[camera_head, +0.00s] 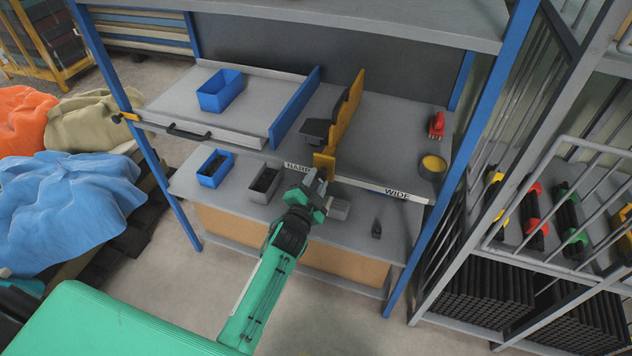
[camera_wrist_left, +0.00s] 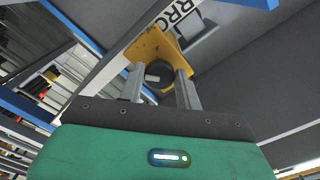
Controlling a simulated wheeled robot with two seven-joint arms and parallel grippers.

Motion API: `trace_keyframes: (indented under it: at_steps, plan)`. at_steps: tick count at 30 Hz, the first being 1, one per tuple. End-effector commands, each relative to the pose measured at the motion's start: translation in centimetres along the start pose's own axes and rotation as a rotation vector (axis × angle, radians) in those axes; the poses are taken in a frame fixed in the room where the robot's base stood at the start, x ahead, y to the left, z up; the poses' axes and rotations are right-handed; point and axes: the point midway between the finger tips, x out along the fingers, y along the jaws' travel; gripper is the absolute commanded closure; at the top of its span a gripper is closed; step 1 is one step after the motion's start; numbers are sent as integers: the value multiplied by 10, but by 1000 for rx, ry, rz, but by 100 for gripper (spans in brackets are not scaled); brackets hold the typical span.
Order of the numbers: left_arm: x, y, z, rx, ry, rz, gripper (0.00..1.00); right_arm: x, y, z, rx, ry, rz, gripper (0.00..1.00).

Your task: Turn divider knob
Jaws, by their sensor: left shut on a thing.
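The yellow divider (camera_head: 348,113) stands upright on the middle shelf, its front plate near the partly covered "NARR..." label on the shelf edge. The "WIDE" label (camera_head: 397,194) is further right on the same edge. My left gripper (camera_head: 319,176) is at the front lower end of the divider and hides the knob in the head view. In the left wrist view, the dark round knob (camera_wrist_left: 158,76) with a pale mark sits in front of the yellow plate (camera_wrist_left: 152,45). My left gripper's two fingers (camera_wrist_left: 160,84) are shut on it, one at each side. My right gripper is not in view.
A blue divider (camera_head: 294,107) and a pull-out tray with a blue bin (camera_head: 220,90) are left of the yellow divider. A yellow-topped dark cup (camera_head: 432,167) and a red item (camera_head: 437,125) stand right. Small bins (camera_head: 264,184) sit on the shelf below.

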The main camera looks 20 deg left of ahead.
Motion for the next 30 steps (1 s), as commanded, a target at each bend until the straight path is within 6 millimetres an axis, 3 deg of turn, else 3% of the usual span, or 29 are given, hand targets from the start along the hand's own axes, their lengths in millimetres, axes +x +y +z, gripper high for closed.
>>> trace_keyframes:
  at_steps: [13, 30]
  plan:
    - [-1, 2, 1, -278, -3, 2, 88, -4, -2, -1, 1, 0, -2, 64]
    - [-1, 3, 1, -341, -4, 3, 88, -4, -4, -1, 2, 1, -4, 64]
